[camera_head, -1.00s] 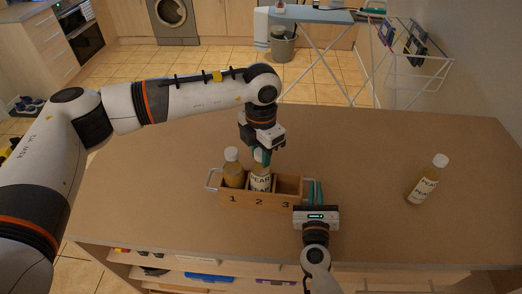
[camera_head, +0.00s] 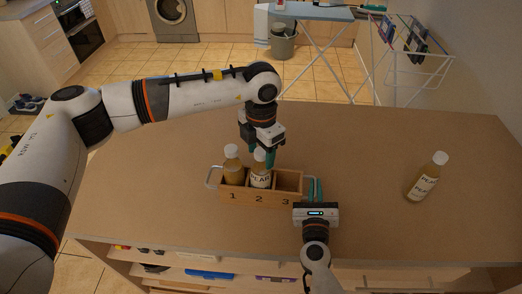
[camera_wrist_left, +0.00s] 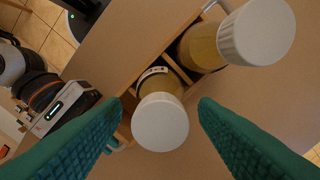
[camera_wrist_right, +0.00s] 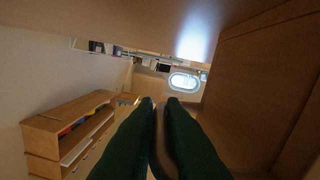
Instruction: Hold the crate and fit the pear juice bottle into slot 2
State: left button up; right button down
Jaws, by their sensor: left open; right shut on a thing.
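The wooden crate (camera_head: 245,198), marked 1, 2 and 3, stands on the table. The pear juice bottle (camera_head: 260,182) is upright in slot 2, its label partly behind the front wall. My left gripper (camera_head: 260,158) is open above it; in the left wrist view the white cap of the pear bottle (camera_wrist_left: 160,122) lies between the spread fingers (camera_wrist_left: 161,102), with space on both sides. My right gripper (camera_head: 315,190) is shut at the crate's right end, where the handle is hidden by the fingers. In the right wrist view its fingers (camera_wrist_right: 163,105) are close together.
A similar bottle (camera_head: 233,170) with a white cap stands in slot 1. Slot 3 (camera_head: 288,182) looks empty. Another labelled bottle (camera_head: 424,180) stands at the right of the table (camera_head: 370,150). The table between it and the crate is clear.

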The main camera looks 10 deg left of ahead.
pick_arm(q)
notch_tip(320, 180, up, 12)
dwell(0.4)
jog(key=shift+f, duration=0.1)
pick_arm(e)
jog(key=c, duration=1.4)
grip_release()
jog(key=shift+c, duration=0.2)
